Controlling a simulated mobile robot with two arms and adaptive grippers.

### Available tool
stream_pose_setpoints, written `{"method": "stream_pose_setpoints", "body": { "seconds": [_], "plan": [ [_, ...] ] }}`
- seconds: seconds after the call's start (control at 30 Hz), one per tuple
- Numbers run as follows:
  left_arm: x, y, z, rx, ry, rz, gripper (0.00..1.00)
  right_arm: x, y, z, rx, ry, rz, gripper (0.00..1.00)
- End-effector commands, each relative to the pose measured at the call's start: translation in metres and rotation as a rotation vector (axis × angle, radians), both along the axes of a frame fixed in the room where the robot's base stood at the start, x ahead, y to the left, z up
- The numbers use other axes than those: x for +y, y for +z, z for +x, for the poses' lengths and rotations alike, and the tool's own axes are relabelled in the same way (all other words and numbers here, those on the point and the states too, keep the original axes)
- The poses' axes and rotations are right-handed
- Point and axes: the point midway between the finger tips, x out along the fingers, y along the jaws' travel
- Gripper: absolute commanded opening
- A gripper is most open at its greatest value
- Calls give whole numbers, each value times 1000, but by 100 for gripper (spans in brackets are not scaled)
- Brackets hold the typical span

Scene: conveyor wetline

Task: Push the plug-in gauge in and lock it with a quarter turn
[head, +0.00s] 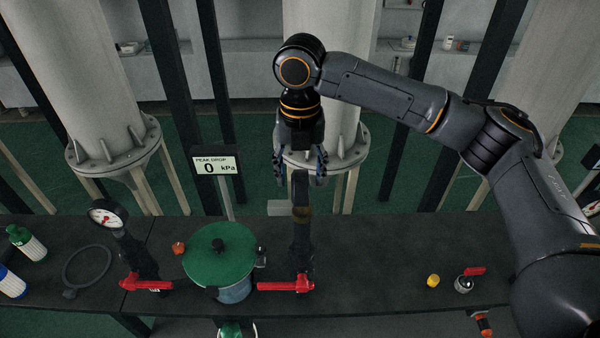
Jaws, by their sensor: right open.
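A round white-faced gauge (106,214) with a dark rim sits at the top of the left dark post on the bench, its face tilted up. A second dark upright post (301,230) stands right of the green-lidded pot, with a brownish band partway up. My right gripper (301,179) points down over this post. Its fingers are open, one each side of the post's top; whether they touch it I cannot tell. No gauge face shows at this post, and how any gauge is seated there cannot be made out. My left gripper is not in view.
A pot with a green lid (219,252) stands between two red valve handles (147,284) (286,285). Behind it a sign (217,163) reads PEAK DROP 0 kPa. A yellow knob (433,281) and a small red-handled valve (465,283) sit right. The bench between is clear.

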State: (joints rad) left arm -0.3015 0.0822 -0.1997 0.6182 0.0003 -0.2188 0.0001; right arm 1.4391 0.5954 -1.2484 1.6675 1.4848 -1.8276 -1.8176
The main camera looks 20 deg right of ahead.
Motion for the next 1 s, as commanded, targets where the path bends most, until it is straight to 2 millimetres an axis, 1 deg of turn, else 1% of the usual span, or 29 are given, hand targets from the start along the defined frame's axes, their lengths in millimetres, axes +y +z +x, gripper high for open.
{"method": "stream_pose_setpoints", "body": {
  "seconds": [0.17,0.3,0.5,0.6,0.7,1.0],
  "plan": [
    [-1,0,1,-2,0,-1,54,1,31,1,-6,1,2,58],
    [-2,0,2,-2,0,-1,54,1,63,1,-6,0,3,58],
    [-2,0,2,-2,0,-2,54,0,99,1,-5,-1,2,58],
    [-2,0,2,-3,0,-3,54,0,109,1,-3,0,0,58],
    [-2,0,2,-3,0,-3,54,0,114,0,-1,0,1,58],
    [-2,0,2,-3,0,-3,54,0,115,0,-1,0,1,58]
  ]
}}
